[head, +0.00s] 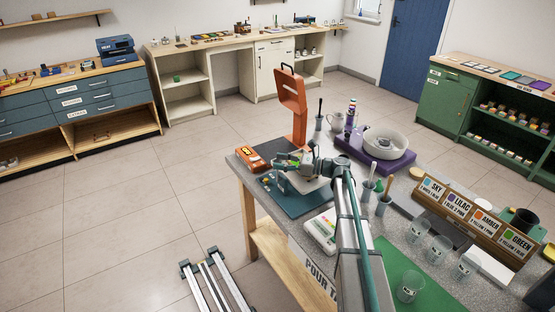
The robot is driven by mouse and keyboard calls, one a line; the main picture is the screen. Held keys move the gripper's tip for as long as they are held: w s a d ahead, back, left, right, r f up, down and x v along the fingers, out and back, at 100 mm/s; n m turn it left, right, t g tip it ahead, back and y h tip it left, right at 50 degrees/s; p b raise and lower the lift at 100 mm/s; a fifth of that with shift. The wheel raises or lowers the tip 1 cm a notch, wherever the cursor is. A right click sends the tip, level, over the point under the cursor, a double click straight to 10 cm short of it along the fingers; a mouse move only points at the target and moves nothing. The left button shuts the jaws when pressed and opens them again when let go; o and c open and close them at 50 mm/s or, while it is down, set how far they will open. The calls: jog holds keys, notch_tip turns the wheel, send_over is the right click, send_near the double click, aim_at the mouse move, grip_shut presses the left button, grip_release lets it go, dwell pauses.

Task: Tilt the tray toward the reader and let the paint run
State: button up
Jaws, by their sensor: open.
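My gripper (293,168), at the end of my arm, is open above a dark teal mat (290,203) on the table's left part. A small pale tray-like piece (312,184) shows just below and beside the gripper; my arm partly hides it, and I cannot tell whether the fingers touch it. A bright green patch shows at the fingers, too small to identify. An upright orange stand (298,122) with a slanted head rises behind the gripper; it may be the reader, but I cannot tell. An orange handheld device (251,158) lies at the table's left corner.
A white bowl (386,143) sits on a purple base (375,163) behind my arm. Clear cups (410,286) and a wooden rack (470,222) with color cards stand at right. Brush cups stand beside my arm.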

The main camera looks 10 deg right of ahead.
jog(key=shift+w+a, duration=0.3)
jog(key=shift+a, duration=0.35)
grip_shut()
